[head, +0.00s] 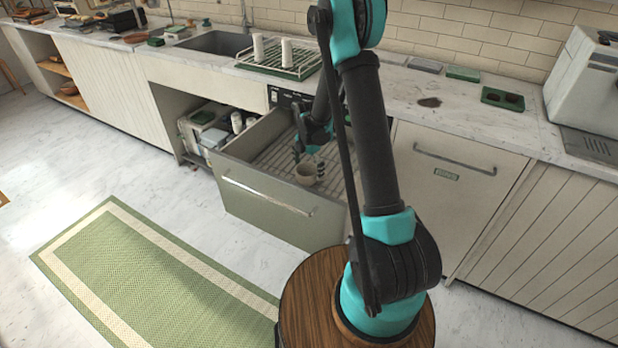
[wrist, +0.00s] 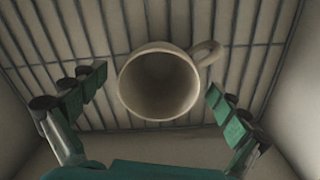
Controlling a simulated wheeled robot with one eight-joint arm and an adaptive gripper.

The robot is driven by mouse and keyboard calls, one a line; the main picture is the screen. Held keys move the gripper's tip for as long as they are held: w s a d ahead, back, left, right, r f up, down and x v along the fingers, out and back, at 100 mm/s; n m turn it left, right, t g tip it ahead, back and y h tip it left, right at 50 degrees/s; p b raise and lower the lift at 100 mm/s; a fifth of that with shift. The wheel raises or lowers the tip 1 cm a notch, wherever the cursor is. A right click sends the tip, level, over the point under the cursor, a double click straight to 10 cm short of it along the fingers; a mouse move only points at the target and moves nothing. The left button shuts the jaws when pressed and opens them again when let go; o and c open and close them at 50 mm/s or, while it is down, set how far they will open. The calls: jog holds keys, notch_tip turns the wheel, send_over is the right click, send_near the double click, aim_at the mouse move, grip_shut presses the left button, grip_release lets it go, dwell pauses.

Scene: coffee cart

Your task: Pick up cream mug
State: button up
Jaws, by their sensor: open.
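The cream mug (head: 306,174) stands upright inside the open drawer (head: 262,200), on its slatted floor. In the wrist view the mug (wrist: 158,84) shows its open mouth, with its handle toward the upper right. My gripper (wrist: 155,100) is open, with one finger to the left of the mug and the other to its right. Neither finger appears to touch it. In the head view my gripper reaches down into the drawer at the mug, and my arm hides part of the drawer.
The drawer walls (wrist: 285,75) stand close on both sides. A drying rack (head: 278,64) with white cups is on the counter above. A white machine (head: 585,80) stands at the right. A green rug (head: 150,270) lies on the floor.

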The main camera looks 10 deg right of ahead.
jog(key=c, duration=1.5)
jog(key=shift+c, duration=0.2)
